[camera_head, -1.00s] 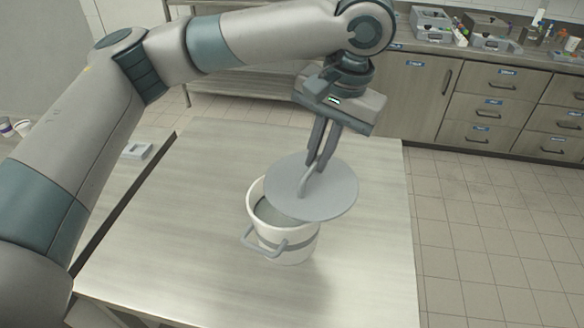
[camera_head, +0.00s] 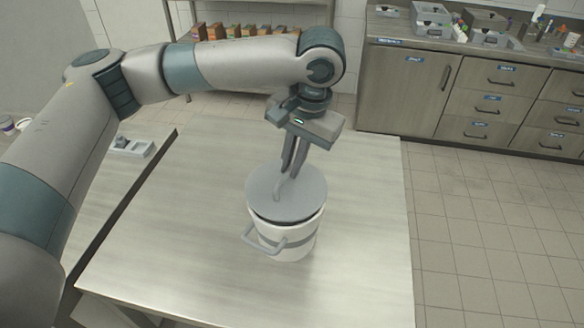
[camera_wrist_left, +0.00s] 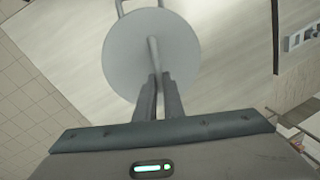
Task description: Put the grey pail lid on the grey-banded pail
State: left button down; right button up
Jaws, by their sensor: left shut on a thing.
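The grey pail lid (camera_head: 300,197) is a flat round disc with an upright handle. My left gripper (camera_head: 285,172) is shut on that handle. The white pail with the grey band (camera_head: 299,240) stands upright on the table, its grey side handle toward the near left. The lid is over the pail's mouth, with a dark gap along the near rim, so it looks tilted or slightly raised. In the left wrist view the lid (camera_wrist_left: 130,60) hides most of the pail, and the gripper (camera_wrist_left: 156,82) holds the lid's handle. My right gripper is in neither view.
The pale table (camera_head: 180,240) is clear around the pail. A small grey tray (camera_head: 136,148) lies on a lower surface beyond the table's left edge. A cabinet counter (camera_head: 480,60) with containers stands at the back right, and shelved boxes (camera_head: 235,30) stand behind.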

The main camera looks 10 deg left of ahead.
aim_at(302, 185)
pick_arm(q)
jog(key=shift+f, duration=1.1)
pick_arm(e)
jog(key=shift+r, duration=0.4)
pick_arm(q)
jog(key=shift+p, duration=0.3)
jog(key=c, duration=1.9)
grip_release()
jog(key=shift+o, duration=0.2)
